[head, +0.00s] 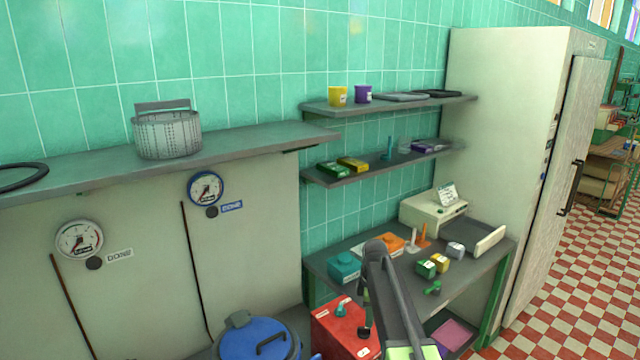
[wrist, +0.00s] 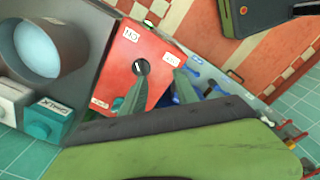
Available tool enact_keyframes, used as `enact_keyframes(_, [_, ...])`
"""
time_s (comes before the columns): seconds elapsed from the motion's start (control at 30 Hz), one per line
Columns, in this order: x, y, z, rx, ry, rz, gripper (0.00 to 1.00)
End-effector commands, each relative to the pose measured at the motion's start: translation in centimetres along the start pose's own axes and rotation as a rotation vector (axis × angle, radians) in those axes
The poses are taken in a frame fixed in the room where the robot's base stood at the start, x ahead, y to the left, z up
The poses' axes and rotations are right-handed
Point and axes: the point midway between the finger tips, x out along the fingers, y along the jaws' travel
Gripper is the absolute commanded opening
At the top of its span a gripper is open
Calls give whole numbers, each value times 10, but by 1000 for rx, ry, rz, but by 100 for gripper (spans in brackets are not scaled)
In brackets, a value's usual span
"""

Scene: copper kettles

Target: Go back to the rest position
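The red box (wrist: 152,52) lies beyond the fingers in that view, with white labels and a round dark hole. Whether the fingers touch the box cannot be told. A small teal knob-like piece (head: 341,310) shows on the box in the head view.
The worktable (head: 472,283) carries a teal container (head: 344,268), an orange block (head: 391,244), small green and yellow boxes and a cream machine (head: 430,208). Two wall shelves are above. A blue lidded vessel (head: 255,340) stands left of the red box. Checkered floor is open at right.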

Motion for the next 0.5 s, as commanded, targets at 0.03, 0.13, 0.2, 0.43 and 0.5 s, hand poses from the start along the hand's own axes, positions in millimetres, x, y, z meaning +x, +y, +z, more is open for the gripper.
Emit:
enact_keyframes(0.03, [22, -28, 5, 37, 0, 0, 36])
enact_keyframes(0.13, [42, -70, 12, 166, 0, 0, 36])
enact_keyframes(0.2, [56, -104, 18, 299, 0, -1, 36])
enact_keyframes(0.43, [71, -213, 37, 928, 0, -2, 36])
enact_keyframes(0.5, [69, -225, 40, 1099, 0, -2, 36])
